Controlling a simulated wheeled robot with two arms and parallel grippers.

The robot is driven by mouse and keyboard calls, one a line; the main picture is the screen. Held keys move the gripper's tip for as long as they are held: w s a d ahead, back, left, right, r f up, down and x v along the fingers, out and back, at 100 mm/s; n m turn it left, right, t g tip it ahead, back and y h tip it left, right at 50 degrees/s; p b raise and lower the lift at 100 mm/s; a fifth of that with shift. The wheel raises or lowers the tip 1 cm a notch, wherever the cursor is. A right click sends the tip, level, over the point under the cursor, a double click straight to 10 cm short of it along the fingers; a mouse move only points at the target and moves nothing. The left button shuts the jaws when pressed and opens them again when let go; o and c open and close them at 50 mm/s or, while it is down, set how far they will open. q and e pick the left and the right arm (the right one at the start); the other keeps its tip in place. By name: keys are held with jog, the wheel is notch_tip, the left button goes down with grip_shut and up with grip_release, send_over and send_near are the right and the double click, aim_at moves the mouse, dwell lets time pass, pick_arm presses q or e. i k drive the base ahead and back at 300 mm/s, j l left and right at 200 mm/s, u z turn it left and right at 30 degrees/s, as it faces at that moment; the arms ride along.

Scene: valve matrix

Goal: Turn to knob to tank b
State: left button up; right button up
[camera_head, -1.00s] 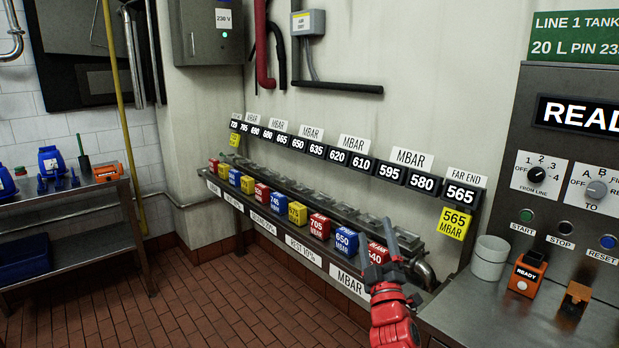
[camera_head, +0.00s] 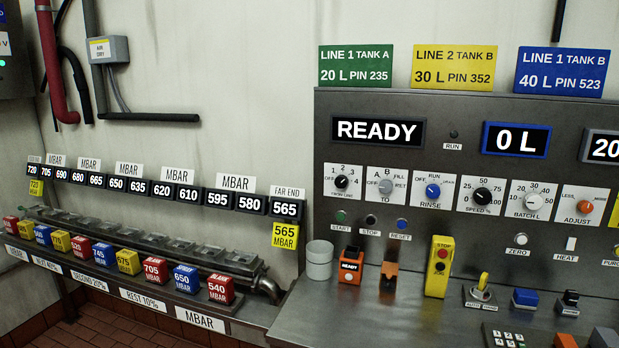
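The TO knob (camera_head: 386,187) is a small grey knob on a white plate in the upper left of the metal control panel. Its plate carries the marks OFF, A, B, FILL and RET. The knob is too small for me to tell which mark it points at. The black FROM LINE knob (camera_head: 342,182) sits just left of it, with marks OFF and 1 to 4. The READY display (camera_head: 379,131) is above them. Neither of my grippers is in the head view.
More knobs, such as the blue RINSE knob (camera_head: 433,190), continue to the right. A white cup (camera_head: 319,260), an orange READY box (camera_head: 350,266) and a yellow stop box (camera_head: 438,266) stand on the counter below. Coloured MBAR blocks (camera_head: 155,270) line a rail at left.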

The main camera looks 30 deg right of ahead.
aim_at(386, 186)
jog(key=z, duration=2.25)
